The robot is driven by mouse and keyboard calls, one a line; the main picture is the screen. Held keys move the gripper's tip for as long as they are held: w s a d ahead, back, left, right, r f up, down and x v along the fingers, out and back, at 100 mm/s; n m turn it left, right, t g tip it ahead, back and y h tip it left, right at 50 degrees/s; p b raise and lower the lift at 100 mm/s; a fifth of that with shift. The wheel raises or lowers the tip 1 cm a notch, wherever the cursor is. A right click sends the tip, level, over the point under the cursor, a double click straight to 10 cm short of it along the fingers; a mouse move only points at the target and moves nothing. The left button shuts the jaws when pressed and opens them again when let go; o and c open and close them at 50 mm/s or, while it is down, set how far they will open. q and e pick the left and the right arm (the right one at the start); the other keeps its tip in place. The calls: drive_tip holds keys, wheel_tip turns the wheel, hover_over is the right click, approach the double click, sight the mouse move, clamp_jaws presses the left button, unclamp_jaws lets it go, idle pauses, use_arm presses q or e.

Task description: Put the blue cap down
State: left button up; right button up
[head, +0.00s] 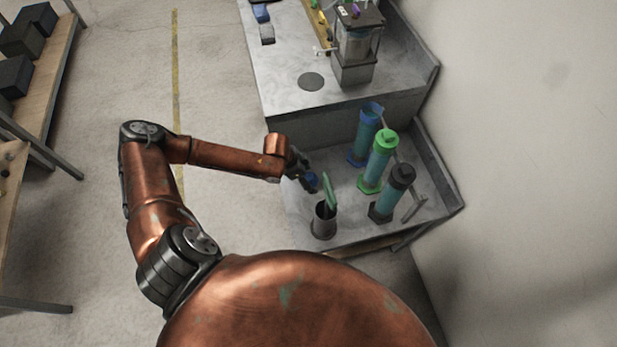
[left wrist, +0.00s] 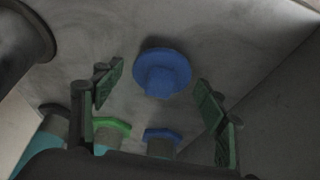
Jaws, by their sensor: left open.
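The blue cap (head: 312,180) is a wide disc with a narrower knob. In the left wrist view the blue cap (left wrist: 162,74) appears to rest on the grey bench surface, knob toward the camera. My left gripper (head: 307,177) is over the left part of the lower bench. In the left wrist view my left gripper (left wrist: 158,98) is open, its green-padded fingers on either side of the cap and visibly apart from it. In the head view the fingers partly hide the cap. My right gripper is not in view.
Capless blue (head: 369,135), green-capped (head: 380,165) and black-capped (head: 394,195) columns stand right of the gripper. A dark cup (head: 323,222) stands close in front; a green strip shows above it, unclear whether inside. A higher bench (head: 290,85) lies behind, a wall right.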

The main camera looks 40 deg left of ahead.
use_arm(q)
drive_tip(key=shift+r, duration=0.1)
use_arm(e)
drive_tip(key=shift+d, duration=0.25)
use_arm(q)
drive_tip(key=shift+s+a+r, duration=0.1)
drive_tip(key=shift+r, duration=0.2)
drive_tip(key=p+v, duration=0.3)
drive_tip(key=v, duration=0.8)
drive_tip(key=shift+r+p, duration=0.15)
drive_tip(key=shift+p, duration=0.2)
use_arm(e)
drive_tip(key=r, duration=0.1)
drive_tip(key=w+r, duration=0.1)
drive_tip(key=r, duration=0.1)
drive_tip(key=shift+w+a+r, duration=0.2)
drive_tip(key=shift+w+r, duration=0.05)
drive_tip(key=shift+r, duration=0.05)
use_arm(q)
drive_tip(key=shift+a, duration=0.1)
